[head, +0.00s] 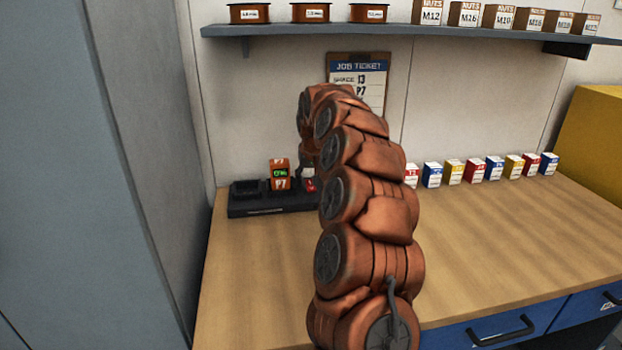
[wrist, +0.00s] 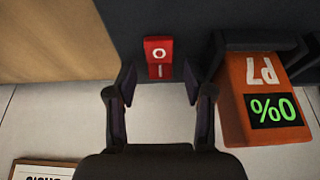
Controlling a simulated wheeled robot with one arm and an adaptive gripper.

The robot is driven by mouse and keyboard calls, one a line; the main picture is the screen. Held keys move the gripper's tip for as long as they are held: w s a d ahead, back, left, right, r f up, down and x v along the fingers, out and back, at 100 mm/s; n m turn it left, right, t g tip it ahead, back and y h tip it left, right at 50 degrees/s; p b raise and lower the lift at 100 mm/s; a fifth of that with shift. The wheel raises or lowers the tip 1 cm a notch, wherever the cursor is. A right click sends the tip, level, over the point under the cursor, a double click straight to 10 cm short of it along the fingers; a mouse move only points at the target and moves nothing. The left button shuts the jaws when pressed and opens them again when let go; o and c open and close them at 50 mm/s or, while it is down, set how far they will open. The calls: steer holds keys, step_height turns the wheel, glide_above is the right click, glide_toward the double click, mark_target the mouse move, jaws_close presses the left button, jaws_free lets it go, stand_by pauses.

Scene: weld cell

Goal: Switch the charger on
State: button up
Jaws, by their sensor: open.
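The charger (head: 240,208) is a dark block on the bench against the wall; its dark body also shows in the wrist view (wrist: 195,22). Its red rocker switch (wrist: 159,57), marked O and I, lies between my gripper's fingertips in the wrist view and partly shows in the head view (head: 310,185). An orange battery (head: 280,175) marked P7 stands in the charger; in the wrist view (wrist: 262,98) its green display reads 0%. My gripper (wrist: 160,85) is open and empty, pointing at the switch. In the head view my arm hides the gripper and the charger's right end.
An empty-looking charger bay (head: 245,188) is left of the battery. A job ticket clipboard (head: 358,80) hangs behind my arm. Several small labelled boxes (head: 453,172) line the bench back. A shelf (head: 400,32) runs above. The bench front (head: 250,280) is clear left of my arm.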

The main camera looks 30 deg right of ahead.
steer(key=shift+c, duration=0.4)
jaws_close()
steer(key=shift+w+d+r+g+p, duration=0.15)
steer(key=shift+g+p, duration=0.25)
steer(key=shift+p, duration=0.45)
steer(key=g+y+p, duration=0.1)
steer(key=g+p, duration=0.1)
steer(key=p, duration=0.2)
steer(key=shift+w+d, duration=0.15)
steer(key=shift+w, duration=0.05)
steer(key=p, duration=0.3)
steer(key=shift+w+d+g+y, duration=0.1)
steer(key=shift+w+g+y, duration=0.05)
steer(key=shift+g+y, duration=0.2)
steer(key=shift+g+p, duration=0.35)
steer(key=shift+p, duration=0.75)
steer(key=shift+w+f+p, duration=0.1)
steer(key=shift+f+p, duration=0.15)
steer(key=shift+p, duration=0.3)
